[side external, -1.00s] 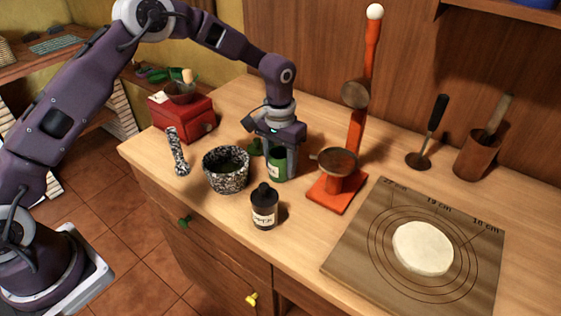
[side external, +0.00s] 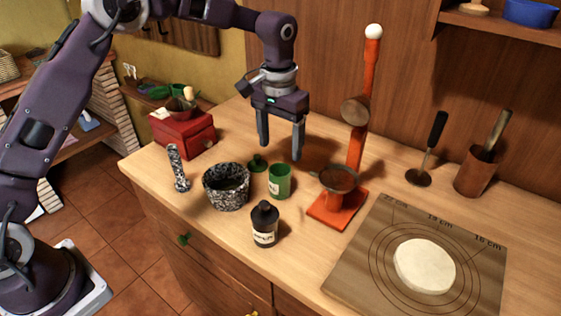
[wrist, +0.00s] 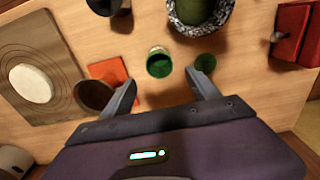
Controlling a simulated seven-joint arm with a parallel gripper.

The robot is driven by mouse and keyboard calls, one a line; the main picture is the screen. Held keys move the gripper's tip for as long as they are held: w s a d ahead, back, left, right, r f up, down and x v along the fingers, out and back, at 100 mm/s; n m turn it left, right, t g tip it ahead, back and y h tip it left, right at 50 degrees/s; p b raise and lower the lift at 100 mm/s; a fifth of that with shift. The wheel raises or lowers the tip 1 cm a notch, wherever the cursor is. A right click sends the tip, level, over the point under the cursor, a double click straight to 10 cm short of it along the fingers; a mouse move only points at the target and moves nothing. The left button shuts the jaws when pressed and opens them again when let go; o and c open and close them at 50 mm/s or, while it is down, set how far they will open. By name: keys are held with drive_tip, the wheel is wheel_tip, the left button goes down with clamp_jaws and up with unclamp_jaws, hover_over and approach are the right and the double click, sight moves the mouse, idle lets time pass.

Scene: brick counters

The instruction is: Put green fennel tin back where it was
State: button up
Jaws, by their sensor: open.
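The green fennel tin (side external: 280,182) stands upright and open on the wooden counter, between the speckled mortar and the orange press. A green lid (side external: 258,163) lies on the counter just behind it to the left. My gripper (side external: 281,151) is open and empty, raised above and behind the tin, not touching it. In the wrist view the tin (wrist: 159,64) shows from above just beyond the space between my gripper's fingertips (wrist: 160,80). The lid (wrist: 205,63) is to its right there. The tin's label is too small to read.
The tall orange press (side external: 338,200) is to the right. A board with dough (side external: 352,268) lies farther right. A red box (side external: 183,133) stands at the left. Bare counter lies behind the tin.

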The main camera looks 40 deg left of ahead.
drive_tip(key=shift+r, duration=0.5)
drive_tip(key=s+a+r+t, duration=0.3)
drive_tip(key=s+a+r, duration=0.1)
drive_tip(key=s+r, duration=1.1)
drive_tip(key=s+a+f+t, duration=0.1)
drive_tip(key=s, duration=0.8)
drive_tip(key=s+a+f+t, duration=0.1)
drive_tip(key=s+f, duration=0.1)
drive_tip(key=s, duration=0.7)
drive_tip(key=shift+s+a+f, duration=0.15)
drive_tip(key=shift+s+f, duration=0.1)
drive_tip(key=shift+f, duration=0.05)
